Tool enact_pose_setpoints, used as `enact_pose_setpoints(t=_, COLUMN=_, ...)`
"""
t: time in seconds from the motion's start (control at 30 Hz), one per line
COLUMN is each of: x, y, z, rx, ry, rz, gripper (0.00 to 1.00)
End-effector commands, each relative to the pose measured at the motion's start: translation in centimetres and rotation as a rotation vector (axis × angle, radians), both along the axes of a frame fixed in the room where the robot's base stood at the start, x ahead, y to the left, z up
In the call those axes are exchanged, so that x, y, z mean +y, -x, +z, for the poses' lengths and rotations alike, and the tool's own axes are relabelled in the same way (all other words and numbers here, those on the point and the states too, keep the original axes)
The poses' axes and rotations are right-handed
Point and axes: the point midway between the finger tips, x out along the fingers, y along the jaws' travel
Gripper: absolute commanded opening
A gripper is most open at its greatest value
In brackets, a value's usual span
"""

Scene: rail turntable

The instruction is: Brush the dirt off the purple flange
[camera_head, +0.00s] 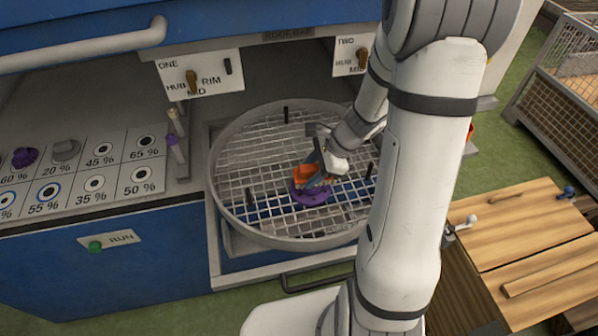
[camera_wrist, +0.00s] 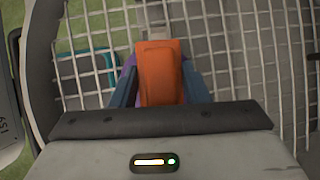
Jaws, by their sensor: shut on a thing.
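The purple flange (camera_head: 311,195) lies on the round wire-mesh turntable (camera_head: 222,130), right of the mesh's middle. My gripper (camera_head: 318,176) is over the flange and shut on an orange-handled brush (camera_head: 304,175). The brush's pale bristle end is low at the flange; I cannot tell whether it touches. In the wrist view the orange brush (camera_wrist: 160,72) sits between my two blue-grey fingers, and a thin purple edge of the flange (camera_wrist: 128,72) shows beside it. The brush and gripper hide much of the flange, so any dirt on it is not clear.
Black pegs (camera_head: 249,199) stand on the mesh. A panel of labelled spots (camera_head: 95,170) at left holds a purple part (camera_head: 24,157) and a grey part (camera_head: 65,150). A green RUN button (camera_head: 95,247) is on the blue front. A wooden bench (camera_head: 530,230) stands at right.

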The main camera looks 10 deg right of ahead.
Motion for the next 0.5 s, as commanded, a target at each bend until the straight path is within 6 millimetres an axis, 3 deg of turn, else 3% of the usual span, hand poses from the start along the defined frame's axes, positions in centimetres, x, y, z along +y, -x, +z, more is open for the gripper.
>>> enact_pose_setpoints(t=0.2, x=-1.3, y=0.1, z=0.07, rx=0.001, ry=-0.001, rz=-0.002, gripper=0.23)
enact_pose_setpoints(t=0.5, x=-1.34, y=0.1, z=0.13, rx=0.0, ry=-0.001, rz=0.0, gripper=0.23)
